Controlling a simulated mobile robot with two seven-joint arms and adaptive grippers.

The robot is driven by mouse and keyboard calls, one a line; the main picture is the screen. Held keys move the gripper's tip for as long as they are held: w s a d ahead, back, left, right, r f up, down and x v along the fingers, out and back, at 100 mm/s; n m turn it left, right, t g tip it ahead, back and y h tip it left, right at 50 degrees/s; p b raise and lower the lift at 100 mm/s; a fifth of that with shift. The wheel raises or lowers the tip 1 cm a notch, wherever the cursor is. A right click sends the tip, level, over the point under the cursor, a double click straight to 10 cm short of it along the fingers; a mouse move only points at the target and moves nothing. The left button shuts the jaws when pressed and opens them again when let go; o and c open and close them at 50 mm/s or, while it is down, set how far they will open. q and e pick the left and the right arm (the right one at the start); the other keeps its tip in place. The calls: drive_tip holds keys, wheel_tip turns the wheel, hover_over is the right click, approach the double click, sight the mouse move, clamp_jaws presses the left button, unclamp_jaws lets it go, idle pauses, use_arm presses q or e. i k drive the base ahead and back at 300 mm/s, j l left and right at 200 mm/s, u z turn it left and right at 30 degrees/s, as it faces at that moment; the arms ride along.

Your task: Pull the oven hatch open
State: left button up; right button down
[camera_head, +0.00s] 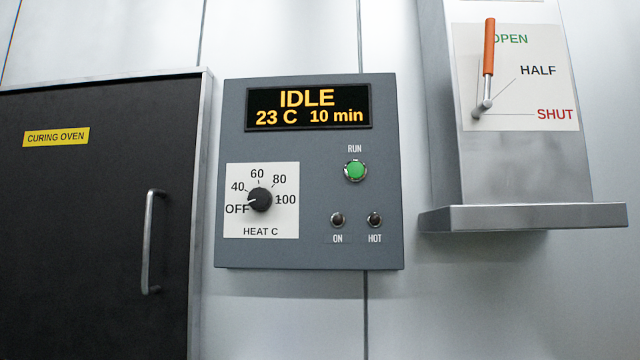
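The oven hatch (90,240) is a dark panel at the left, with a yellow "CURING OVEN" label (56,137) on it. It sits flush in its light metal frame (201,200) and looks closed. A vertical silver bar handle (148,242) is fixed near the hatch's right edge. Neither of my grippers shows in the head view, so nothing is seen touching the handle. The lower part of the hatch is cut off by the picture's bottom edge.
A grey control box (312,255) right of the hatch reads "IDLE 23 C 10 min". Its heat dial (260,200) points to OFF. Farther right, an orange lever (489,47) points up toward OPEN, above a jutting metal ledge (525,218). The space before the hatch looks clear.

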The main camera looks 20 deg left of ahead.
sight(97, 181)
drive_tip(key=u, duration=1.8)
